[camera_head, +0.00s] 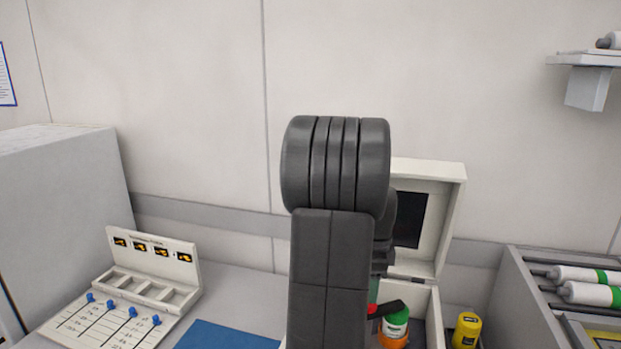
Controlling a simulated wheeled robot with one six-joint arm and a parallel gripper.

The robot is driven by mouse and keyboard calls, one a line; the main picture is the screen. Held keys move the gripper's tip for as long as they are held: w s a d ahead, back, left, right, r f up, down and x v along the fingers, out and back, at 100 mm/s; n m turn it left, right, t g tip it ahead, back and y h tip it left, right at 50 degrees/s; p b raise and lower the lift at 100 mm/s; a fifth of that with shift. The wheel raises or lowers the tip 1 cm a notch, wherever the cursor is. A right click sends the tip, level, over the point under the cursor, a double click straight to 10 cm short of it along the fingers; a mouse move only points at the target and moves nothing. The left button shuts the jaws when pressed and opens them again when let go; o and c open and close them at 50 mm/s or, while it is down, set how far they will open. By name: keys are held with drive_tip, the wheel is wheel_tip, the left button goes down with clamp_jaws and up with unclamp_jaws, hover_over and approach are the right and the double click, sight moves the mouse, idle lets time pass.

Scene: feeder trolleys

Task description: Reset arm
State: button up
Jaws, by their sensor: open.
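My dark grey arm stands upright in the middle of the head view, with its thick rounded joint at the top. Another dark part of it shows just behind, at the right.
A grey counter (240,288) runs along the wall. A rack with white rollers (590,293) stands right.

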wheel_tip(320, 180, down, 6)
drive_tip(key=shift+r, duration=0.25)
drive_tip(key=shift+r+n, duration=0.2)
drive_tip(key=shift+n, duration=1.1)
drive_tip(key=n, duration=0.6)
drive_tip(key=shift+p, duration=0.4)
drive_tip(key=n, duration=0.5)
drive_tip(key=shift+n+p, duration=0.3)
drive_tip(key=shift+n, duration=2)
drive_tip(key=shift+s, duration=0.15)
